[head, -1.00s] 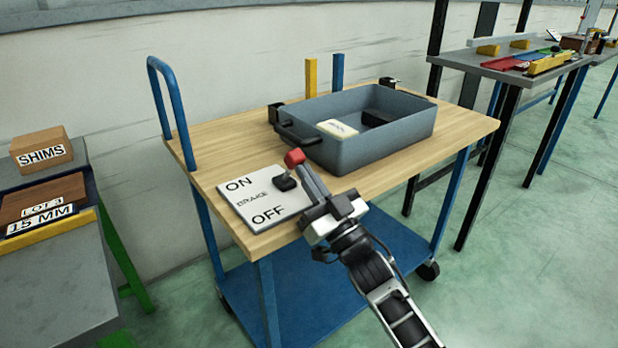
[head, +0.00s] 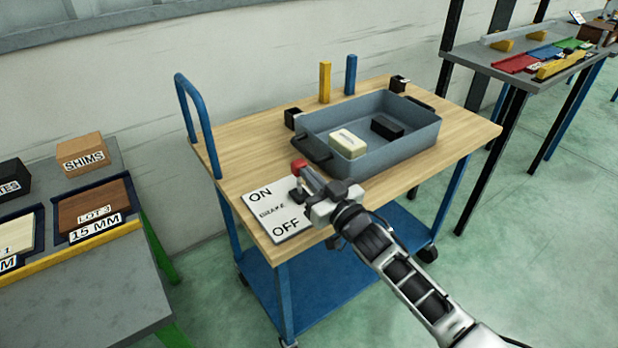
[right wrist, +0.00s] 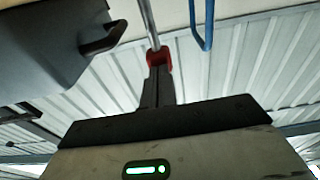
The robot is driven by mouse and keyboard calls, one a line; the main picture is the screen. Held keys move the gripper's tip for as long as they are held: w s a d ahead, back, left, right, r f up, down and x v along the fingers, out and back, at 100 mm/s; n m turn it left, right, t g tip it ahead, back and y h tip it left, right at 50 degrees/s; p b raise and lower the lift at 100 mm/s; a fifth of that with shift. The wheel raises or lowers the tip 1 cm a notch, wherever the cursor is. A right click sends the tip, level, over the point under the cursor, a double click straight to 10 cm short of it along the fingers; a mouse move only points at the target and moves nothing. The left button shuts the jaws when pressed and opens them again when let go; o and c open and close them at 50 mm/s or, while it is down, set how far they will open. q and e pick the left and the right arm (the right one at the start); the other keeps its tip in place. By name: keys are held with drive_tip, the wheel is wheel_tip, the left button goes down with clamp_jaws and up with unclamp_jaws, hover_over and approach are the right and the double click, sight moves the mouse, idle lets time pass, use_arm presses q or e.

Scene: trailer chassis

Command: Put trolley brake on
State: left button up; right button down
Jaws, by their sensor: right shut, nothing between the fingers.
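The brake panel (head: 272,222) is a white plate marked ON and OFF on the near left corner of the trolley's wooden top (head: 232,150). The brake lever's red knob (head: 299,165) stands above its right side, over a dark base (head: 294,193). The lever's shaft is mostly hidden, so its exact setting is unclear. My right gripper (head: 309,177) is shut and empty, with its fingertips close against the knob. In the right wrist view the red knob (right wrist: 158,58) shows at the tips of the dark fingers, with a metal rod (right wrist: 148,22) beyond. My left gripper is not in view.
A grey tote (head: 385,160) with a cream block (head: 347,144) and a black block (head: 387,127) stands behind my right gripper. A blue handle (head: 198,120) rises at the trolley's left end. Benches stand left (head: 105,275) and right (head: 520,68).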

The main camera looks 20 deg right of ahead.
drive_tip(key=shift+w+a+r, duration=0.1)
drive_tip(key=shift+w+r, duration=0.2)
drive_tip(key=shift+w, duration=0.25)
drive_tip(key=shift+w+a+r, duration=0.15)
drive_tip(key=shift+w+a, duration=0.05)
drive_tip(key=shift+w, duration=0.4)
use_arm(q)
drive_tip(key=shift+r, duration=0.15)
